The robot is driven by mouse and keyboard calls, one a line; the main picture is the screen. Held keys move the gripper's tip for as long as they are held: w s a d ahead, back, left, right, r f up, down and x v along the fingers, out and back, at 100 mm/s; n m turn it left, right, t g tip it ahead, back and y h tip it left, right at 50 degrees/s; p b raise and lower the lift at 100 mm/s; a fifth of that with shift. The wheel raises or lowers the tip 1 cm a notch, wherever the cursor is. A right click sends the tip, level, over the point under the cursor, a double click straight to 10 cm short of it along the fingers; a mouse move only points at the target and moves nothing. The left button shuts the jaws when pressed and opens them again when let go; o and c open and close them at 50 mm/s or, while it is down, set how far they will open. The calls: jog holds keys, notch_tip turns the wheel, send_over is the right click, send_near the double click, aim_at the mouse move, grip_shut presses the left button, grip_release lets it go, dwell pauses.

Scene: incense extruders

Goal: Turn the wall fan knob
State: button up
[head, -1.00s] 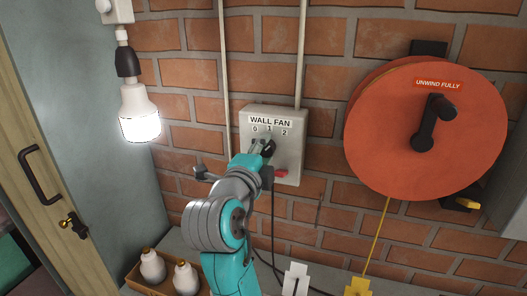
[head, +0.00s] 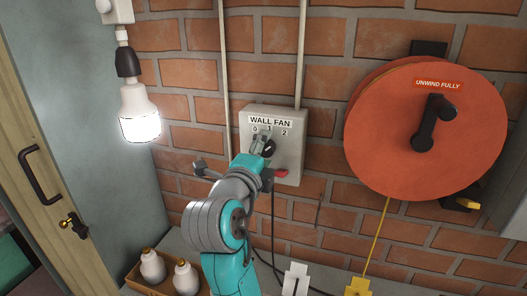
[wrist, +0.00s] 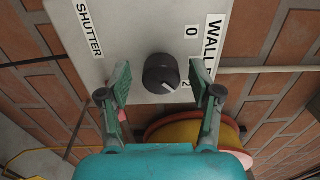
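The wall fan knob (wrist: 161,74) is a dark round knob with a white pointer mark, on a light grey wall box (head: 290,150) labelled WALL FAN with 0, 1 and 2. In the wrist view the mark points to the lower right, toward the 2. My gripper (wrist: 164,95) is open, its two fingers apart with the knob showing between and beyond their tips, and visible gaps on both sides. In the head view my gripper (head: 258,153) is at the box front and partly covers the knob (head: 268,148).
A red part (head: 281,173) sits low on the box; the wrist view shows a SHUTTER label (wrist: 90,28). A large orange reel (head: 400,130) is on the wall at right. A lit bulb (head: 139,115) hangs at left. White bottles (head: 152,266) stand below.

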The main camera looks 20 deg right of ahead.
jog(key=v, duration=1.2)
jog(key=shift+f, duration=0.1)
jog(key=s+d+f+n+t+y, duration=0.1)
jog(key=s+f+n+y, duration=0.2)
jog(key=f+n, duration=0.55)
jog(key=s+d+f+n+y, duration=0.25)
jog(key=f+n, duration=0.25)
jog(key=f, duration=0.6)
jog(key=s+f+n+t+y, duration=0.1)
jog(key=s+f+n+y, duration=0.25)
jog(key=f+n, duration=0.45)
jog(key=s+d+f+n+g+y, duration=0.1)
jog(key=s+f, duration=0.4)
jog(key=s, duration=0.2)
jog(key=s+d+f+n+y, duration=0.1)
jog(key=s+f+n, duration=0.1)
jog(key=s+f, duration=0.35)
jog(key=d+v, duration=0.2)
jog(key=v, duration=1.5)
jog(key=shift+s+f+n+g, duration=0.3)
jog(key=shift+f+n+g, duration=0.05)
jog(key=shift+n+g, duration=0.1)
